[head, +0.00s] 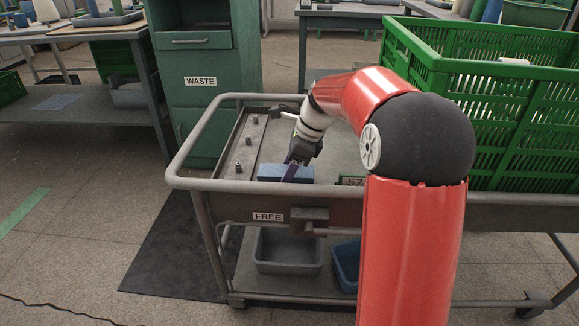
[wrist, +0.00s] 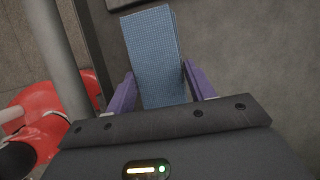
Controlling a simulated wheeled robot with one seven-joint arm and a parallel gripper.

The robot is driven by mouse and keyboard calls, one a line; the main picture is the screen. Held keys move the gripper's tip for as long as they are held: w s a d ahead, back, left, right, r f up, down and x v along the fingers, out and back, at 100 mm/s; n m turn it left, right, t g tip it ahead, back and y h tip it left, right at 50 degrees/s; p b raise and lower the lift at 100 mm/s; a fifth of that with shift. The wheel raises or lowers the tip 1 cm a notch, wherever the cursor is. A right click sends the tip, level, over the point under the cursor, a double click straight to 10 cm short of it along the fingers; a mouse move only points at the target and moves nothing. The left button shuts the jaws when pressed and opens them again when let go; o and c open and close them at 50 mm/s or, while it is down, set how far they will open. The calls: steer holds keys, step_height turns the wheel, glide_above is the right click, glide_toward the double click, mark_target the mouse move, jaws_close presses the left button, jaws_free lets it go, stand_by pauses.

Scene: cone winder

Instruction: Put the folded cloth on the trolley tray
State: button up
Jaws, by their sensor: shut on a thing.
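The folded cloth (head: 270,171) is blue and block-shaped, at the front left of the trolley tray (head: 335,160). My gripper (head: 291,172) points down over the tray and is shut on the cloth. In the wrist view, the cloth (wrist: 155,50) is between the two purple fingers of my gripper (wrist: 158,84), with its far end sticking out past them. The grey tray floor (wrist: 235,50) is behind it. I cannot tell whether the cloth touches the tray floor.
A green crate (head: 520,110) fills the trolley's right side. A raised rail (head: 178,165) rims the trolley. A green WASTE cabinet (head: 199,100) stands behind. Bins (head: 287,252) sit on the lower shelf.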

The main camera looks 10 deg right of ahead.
steer(key=o, duration=0.9)
steer(key=shift+f, duration=0.1)
